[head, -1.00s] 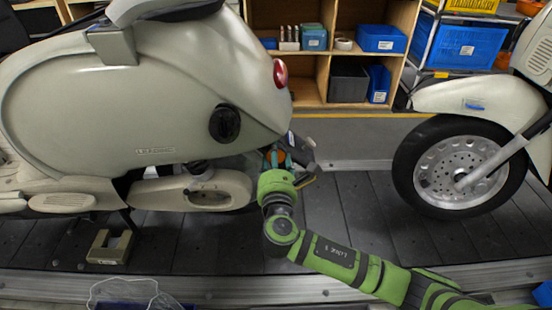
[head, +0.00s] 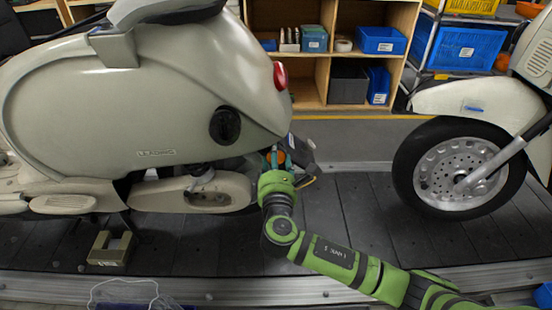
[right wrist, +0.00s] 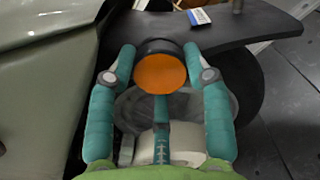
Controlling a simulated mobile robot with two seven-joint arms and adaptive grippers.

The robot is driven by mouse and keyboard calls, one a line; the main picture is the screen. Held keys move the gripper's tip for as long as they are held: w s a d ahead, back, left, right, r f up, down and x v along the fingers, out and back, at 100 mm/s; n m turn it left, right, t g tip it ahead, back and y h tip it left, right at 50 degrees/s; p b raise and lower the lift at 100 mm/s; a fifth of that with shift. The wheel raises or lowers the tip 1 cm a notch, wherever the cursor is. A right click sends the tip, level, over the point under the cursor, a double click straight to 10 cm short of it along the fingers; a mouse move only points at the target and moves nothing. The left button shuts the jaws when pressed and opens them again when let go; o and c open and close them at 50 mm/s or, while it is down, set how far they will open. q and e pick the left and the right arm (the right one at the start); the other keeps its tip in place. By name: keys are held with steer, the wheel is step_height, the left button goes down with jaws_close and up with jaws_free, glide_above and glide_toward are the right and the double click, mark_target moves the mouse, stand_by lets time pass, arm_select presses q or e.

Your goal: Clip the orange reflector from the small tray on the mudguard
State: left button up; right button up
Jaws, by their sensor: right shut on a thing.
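The orange reflector (right wrist: 160,73) is a round disc with a black rim, held between the teal fingers of my right gripper (right wrist: 159,56). The right gripper also shows in the head view (head: 275,160), behind the tail of the left scooter, with a bit of orange between its fingers. The dark mudguard (right wrist: 240,28) lies just beyond the reflector in the right wrist view; it also shows in the head view (head: 301,152). I cannot tell whether the reflector's back touches it. My left gripper is not in view. I cannot make out the small tray.
The cream scooter body (head: 100,90) is close on the left of the gripper. A second scooter's front wheel (head: 458,168) stands to the right, with clear dark slats (head: 345,205) between. A beige block (head: 110,248) sits on the slats at left. Shelves stand behind.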

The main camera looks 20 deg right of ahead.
steer(key=o, duration=1)
steer(key=shift+w, duration=0.1)
